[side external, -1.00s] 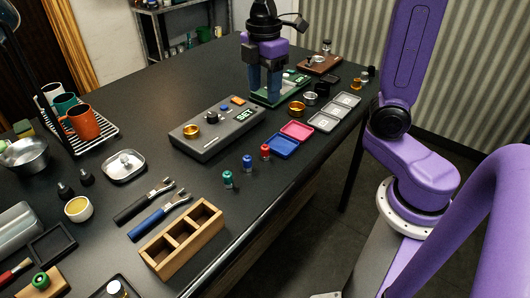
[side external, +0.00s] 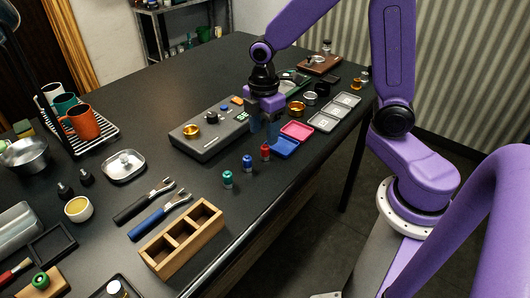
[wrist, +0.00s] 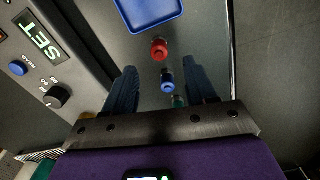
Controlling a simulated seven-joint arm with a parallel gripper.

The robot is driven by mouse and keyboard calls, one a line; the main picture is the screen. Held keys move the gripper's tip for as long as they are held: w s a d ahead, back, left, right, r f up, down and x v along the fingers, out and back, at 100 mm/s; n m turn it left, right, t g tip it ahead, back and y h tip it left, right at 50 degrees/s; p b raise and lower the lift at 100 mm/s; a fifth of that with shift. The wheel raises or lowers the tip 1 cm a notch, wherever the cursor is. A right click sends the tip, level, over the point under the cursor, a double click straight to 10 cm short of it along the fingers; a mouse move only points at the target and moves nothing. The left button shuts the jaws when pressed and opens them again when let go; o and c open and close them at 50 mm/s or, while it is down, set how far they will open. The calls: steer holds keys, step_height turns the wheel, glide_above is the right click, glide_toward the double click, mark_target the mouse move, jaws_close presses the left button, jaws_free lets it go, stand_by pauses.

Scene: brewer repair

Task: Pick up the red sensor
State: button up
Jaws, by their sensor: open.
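The red sensor (side external: 265,152) stands upright on the dark table, near the front edge, beside the blue tray. In the wrist view the red sensor (wrist: 159,49) lies ahead of the fingertips, near the middle between them. My gripper (side external: 264,136) is open and empty, above the table between the grey control box and the sensors. In the wrist view my gripper (wrist: 160,80) shows two dark blue fingers spread apart. A blue sensor (side external: 247,163) and a green sensor (side external: 227,179) stand in a row to the left of the red one.
The blue tray (side external: 284,149) and pink tray (side external: 297,131) lie just behind the red sensor. The grey control box (side external: 208,148) stands to the left. A wooden divided box (side external: 205,210) and a blue-handled tool (side external: 160,222) lie further left.

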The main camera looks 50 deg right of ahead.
mark_target(266, 147)
steer(key=f, duration=0.3)
steer(key=shift+s+d+f, duration=0.1)
steer(key=shift+d+f, duration=0.1)
steer(key=shift+d, duration=0.15)
steer(key=shift+f, duration=0.8)
jaws_close()
